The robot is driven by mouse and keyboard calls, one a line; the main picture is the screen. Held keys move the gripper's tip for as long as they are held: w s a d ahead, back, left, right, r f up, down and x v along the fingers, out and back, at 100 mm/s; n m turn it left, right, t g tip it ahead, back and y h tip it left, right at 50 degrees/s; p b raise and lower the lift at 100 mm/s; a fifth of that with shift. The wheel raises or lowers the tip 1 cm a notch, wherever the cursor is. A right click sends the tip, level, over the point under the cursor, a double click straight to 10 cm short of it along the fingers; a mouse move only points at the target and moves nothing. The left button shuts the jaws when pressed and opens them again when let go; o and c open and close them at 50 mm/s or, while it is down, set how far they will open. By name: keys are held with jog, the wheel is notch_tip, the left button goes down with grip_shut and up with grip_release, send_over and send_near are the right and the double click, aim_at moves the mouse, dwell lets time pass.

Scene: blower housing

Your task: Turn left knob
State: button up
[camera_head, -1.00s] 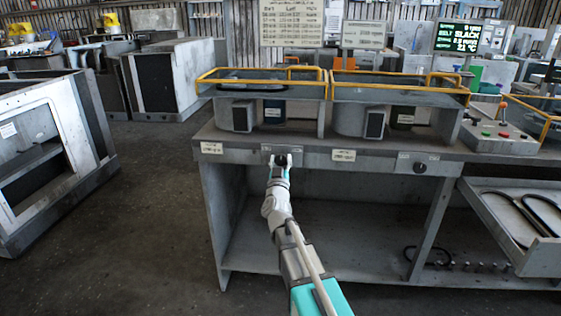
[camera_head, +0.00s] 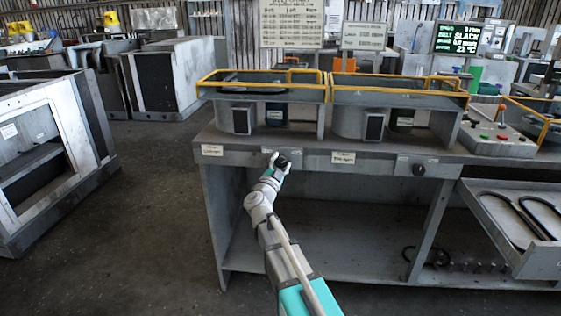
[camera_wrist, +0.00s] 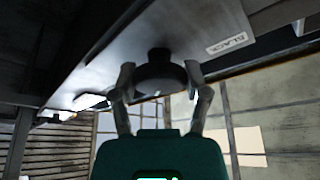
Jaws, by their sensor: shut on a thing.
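The left knob (camera_wrist: 160,77) is a round dark knob on the front panel of the workbench, below the left yellow-railed unit. My gripper (camera_head: 277,160) is at this knob in the head view, and its fingers partly cover it. In the wrist view my gripper (camera_wrist: 158,84) has one finger on each side of the knob, shut on it. The right knob (camera_head: 419,170) is dark and sits free on the same panel, farther right.
The workbench (camera_head: 380,158) carries yellow-railed units on top and has an open shelf below. A button box (camera_head: 497,138) stands on the right. A tilted tray (camera_head: 505,215) with black loops juts out at lower right. A grey cabinet (camera_head: 60,150) stands left, with clear floor between.

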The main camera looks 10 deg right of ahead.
jog(key=shift+w+m, duration=0.1)
jog(key=shift+m, duration=0.5)
jog(key=o, duration=1.2)
jog(key=shift+c, duration=0.2)
jog(key=shift+n, duration=0.5)
